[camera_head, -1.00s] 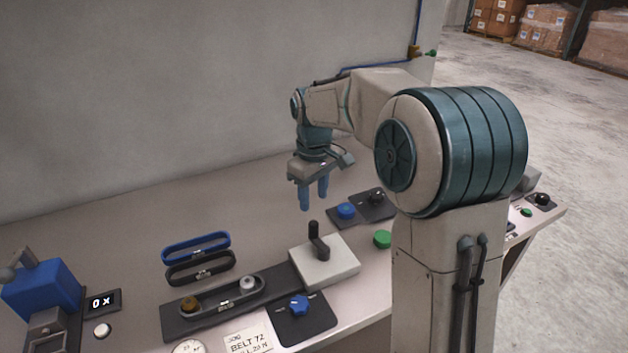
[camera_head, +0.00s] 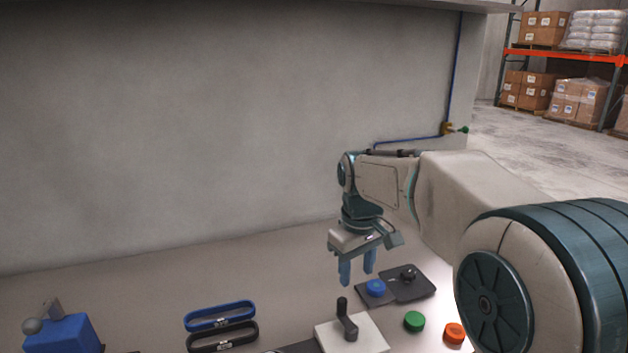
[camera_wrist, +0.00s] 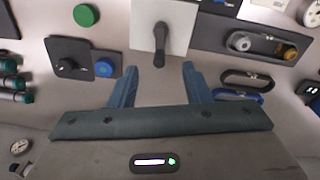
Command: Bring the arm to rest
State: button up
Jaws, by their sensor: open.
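My gripper (camera_head: 357,270) hangs pointing down above the bench (camera_head: 150,283) in the head view, its two blue fingers apart with nothing between them. In the wrist view the fingers (camera_wrist: 157,85) are also spread and empty. A white block with a black crank handle (camera_head: 347,325) stands in front of the fingers, apart from them; the crank (camera_wrist: 160,42) also shows in the wrist view. My arm reaches in from the right of the head view.
Near the gripper are a blue knob (camera_head: 376,287), a dark panel (camera_head: 412,283), a green button (camera_head: 414,321) and an orange button (camera_head: 454,333). Two belts, blue (camera_head: 219,316) and black (camera_head: 222,337), lie left. A grey wall (camera_head: 200,120) rises behind the bench.

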jog(key=s+d+f+m+t, duration=0.1)
jog(key=s+d+f+m, duration=0.15)
jog(key=s, duration=0.75)
jog(key=s+d+f+m+t, duration=0.1)
jog(key=s+d+f+m, duration=0.2)
jog(key=s, duration=0.7)
notch_tip(320, 180, up, 4)
jog(key=m+g+y, duration=0.3)
jog(key=m+y, duration=0.2)
jog(key=m, duration=1.2)
send_over(343, 299)
jog(key=d, duration=0.5)
jog(key=shift+g, duration=0.3)
jog(key=x, duration=1.4)
jog(key=shift+w+d+p, duration=0.25)
jog(key=shift+w+p, duration=0.1)
jog(key=shift+p, duration=0.05)
grip_shut()
